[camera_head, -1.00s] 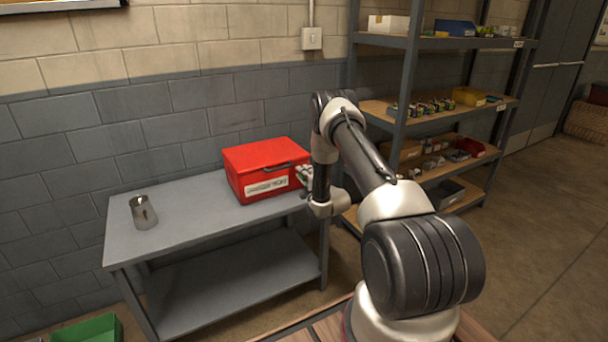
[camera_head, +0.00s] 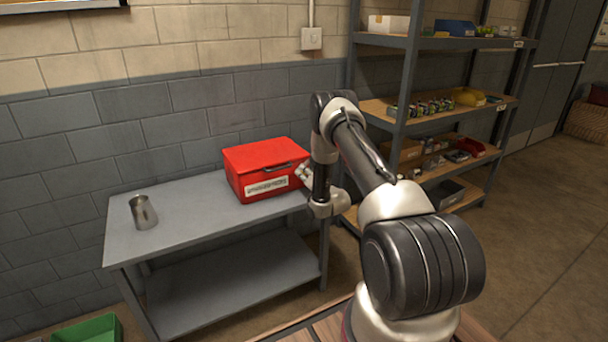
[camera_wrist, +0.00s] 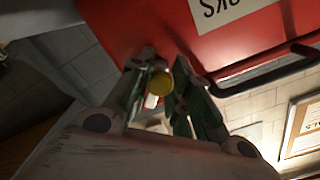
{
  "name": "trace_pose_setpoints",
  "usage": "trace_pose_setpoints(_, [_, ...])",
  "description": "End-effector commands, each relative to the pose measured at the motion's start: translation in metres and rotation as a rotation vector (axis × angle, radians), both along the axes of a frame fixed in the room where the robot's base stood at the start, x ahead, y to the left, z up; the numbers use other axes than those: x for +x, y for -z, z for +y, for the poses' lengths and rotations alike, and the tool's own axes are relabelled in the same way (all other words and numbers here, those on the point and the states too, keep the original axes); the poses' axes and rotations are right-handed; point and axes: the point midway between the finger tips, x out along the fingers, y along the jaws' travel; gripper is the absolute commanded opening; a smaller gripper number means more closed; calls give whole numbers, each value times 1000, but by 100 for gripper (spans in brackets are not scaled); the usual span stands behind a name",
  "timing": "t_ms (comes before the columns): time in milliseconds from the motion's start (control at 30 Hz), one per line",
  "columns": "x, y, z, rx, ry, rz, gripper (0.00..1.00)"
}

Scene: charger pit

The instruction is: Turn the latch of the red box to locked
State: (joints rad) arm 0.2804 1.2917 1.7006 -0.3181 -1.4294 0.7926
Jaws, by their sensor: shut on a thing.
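The red box (camera_head: 265,169) stands closed on the right end of the grey table, with a white label and a black handle on its front. In the wrist view the red box (camera_wrist: 130,25) fills the upper part. My gripper (camera_head: 302,172) is at the right end of the box's front. In the wrist view my gripper (camera_wrist: 163,76) has its green-padded fingers closed around a small part with a round yellow face, seemingly the latch (camera_wrist: 159,84). The fingers hide most of it, so its turn position cannot be told.
The grey table (camera_head: 190,217) has free room between the box and a metal cup (camera_head: 143,212) at its left. The box's black handle (camera_wrist: 265,72) is close to the right of my fingers. A shelf rack (camera_head: 408,75) stands right of the table.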

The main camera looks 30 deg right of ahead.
Motion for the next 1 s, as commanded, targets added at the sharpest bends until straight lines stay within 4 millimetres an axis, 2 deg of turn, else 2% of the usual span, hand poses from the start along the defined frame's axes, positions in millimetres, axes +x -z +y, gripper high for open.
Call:
trace_pose_setpoints(600, [-1, 2, 0, -547, 0, -15, 0])
trace_pose_setpoints(1000, [-1, 2, 0, -731, 0, -20, 0])
